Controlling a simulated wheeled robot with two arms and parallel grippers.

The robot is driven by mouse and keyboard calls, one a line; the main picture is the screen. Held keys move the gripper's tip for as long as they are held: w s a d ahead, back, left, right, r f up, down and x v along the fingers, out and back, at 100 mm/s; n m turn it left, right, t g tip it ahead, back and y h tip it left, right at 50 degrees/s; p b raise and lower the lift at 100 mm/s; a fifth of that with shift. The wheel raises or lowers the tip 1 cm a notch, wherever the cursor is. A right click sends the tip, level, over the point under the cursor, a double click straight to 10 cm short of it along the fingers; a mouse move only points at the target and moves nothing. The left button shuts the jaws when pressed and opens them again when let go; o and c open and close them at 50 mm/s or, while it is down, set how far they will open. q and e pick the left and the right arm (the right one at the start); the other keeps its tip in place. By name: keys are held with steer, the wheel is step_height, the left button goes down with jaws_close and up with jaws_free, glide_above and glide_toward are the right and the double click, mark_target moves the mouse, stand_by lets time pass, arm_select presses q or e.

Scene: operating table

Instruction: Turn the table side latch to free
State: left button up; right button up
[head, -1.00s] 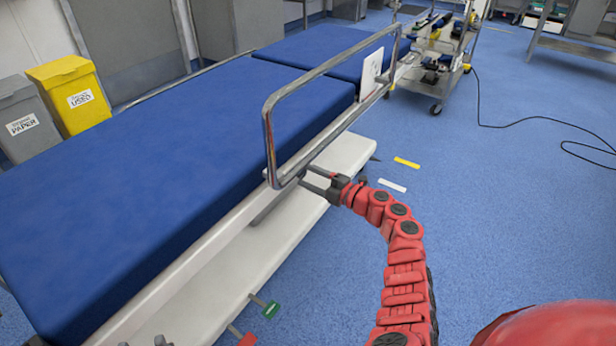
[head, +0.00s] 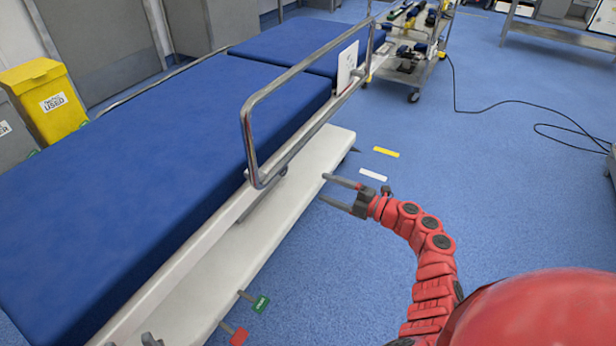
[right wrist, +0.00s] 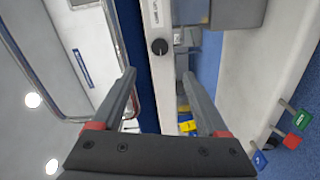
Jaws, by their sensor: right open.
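The operating table (head: 150,190) has a blue mattress and a raised chrome side rail (head: 247,130). In the right wrist view, a round black knob (right wrist: 159,46), which looks like the side latch, sits on the table's white side beam beside small lettering. I cannot read the lettering or the knob's setting for sure. In the head view I cannot make the knob out. My right gripper (head: 324,188) is open and empty, off the table's near side. In the right wrist view its fingertips (right wrist: 159,75) stand either side of the knob's line, apart from it. My left gripper is not in view.
Green (head: 260,304) and red (head: 238,337) tags stick out low on the table's near side. The white base (head: 285,205) juts below the mattress. A loaded trolley (head: 415,60) stands beyond the far end.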

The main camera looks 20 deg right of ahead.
steer(key=v, duration=0.4)
steer(key=shift+s, duration=0.15)
